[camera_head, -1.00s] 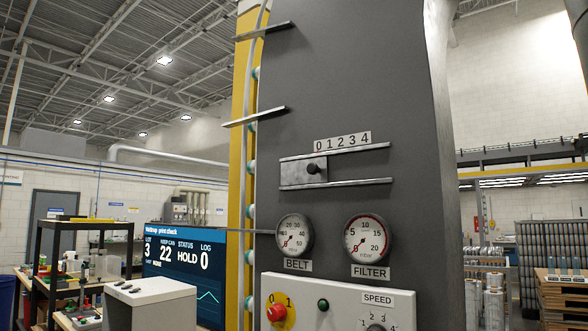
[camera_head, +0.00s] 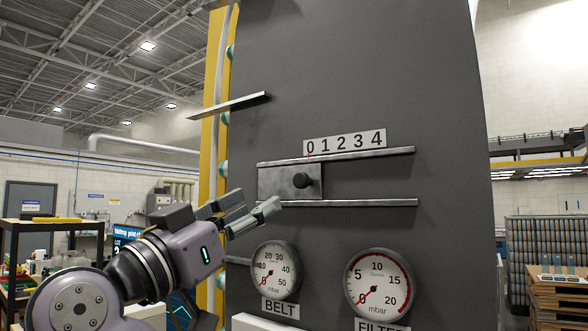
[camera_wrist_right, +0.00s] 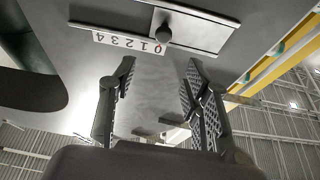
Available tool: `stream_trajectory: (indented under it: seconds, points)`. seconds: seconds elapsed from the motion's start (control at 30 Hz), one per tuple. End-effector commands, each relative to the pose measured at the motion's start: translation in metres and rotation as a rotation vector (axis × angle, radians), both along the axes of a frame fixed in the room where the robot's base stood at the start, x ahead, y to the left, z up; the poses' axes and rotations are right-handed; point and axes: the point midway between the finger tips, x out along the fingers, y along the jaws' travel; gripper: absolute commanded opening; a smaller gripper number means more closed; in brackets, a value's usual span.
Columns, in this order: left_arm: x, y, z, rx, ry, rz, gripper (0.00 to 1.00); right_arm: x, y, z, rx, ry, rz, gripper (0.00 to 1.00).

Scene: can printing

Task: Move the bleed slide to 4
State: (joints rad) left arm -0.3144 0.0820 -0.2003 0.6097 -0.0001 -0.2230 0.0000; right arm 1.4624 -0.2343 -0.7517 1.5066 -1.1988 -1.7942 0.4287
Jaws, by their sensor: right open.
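The bleed slide is a grey plate (camera_head: 277,182) with a round black knob (camera_head: 302,181), set between two metal rails on the dark machine panel. It sits at the left end of the rails, with its thin red mark by the 0. A white scale (camera_head: 345,143) above reads 0 to 4. My right gripper (camera_head: 257,207) is open and empty, below and left of the knob. In the right wrist view the knob (camera_wrist_right: 164,35) lies beyond the gap between the open fingers (camera_wrist_right: 160,75), apart from them; the scale appears upside down. My left gripper is not in view.
The BELT gauge (camera_head: 275,270) and FILTER gauge (camera_head: 377,284) stick out below the slide. A metal bracket (camera_head: 230,106) juts out at the upper left. The rail span right of the slide plate is clear.

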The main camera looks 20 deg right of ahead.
Motion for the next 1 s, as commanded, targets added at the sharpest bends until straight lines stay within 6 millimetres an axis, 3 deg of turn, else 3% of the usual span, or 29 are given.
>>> stream_trajectory:
  seconds: [0.03, 0.17, 0.4, 0.5, 0.8, 1.0]
  points:
    - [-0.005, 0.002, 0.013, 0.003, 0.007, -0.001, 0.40, 0.007, -0.011, 0.011, -0.001, 0.001, -0.006, 0.44]
    - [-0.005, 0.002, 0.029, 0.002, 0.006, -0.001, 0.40, 0.024, -0.032, 0.022, -0.001, 0.002, -0.005, 0.44]
    - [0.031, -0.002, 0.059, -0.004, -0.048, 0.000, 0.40, 0.052, -0.067, 0.040, -0.002, 0.002, -0.004, 0.44]
    - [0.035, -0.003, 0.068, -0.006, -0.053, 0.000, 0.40, 0.060, -0.078, 0.045, -0.002, 0.003, -0.002, 0.44]
    - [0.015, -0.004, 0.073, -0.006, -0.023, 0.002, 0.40, 0.071, -0.091, 0.048, -0.001, 0.001, -0.001, 0.44]
    - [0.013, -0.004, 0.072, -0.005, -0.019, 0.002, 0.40, 0.071, -0.091, 0.048, -0.001, 0.002, 0.000, 0.44]
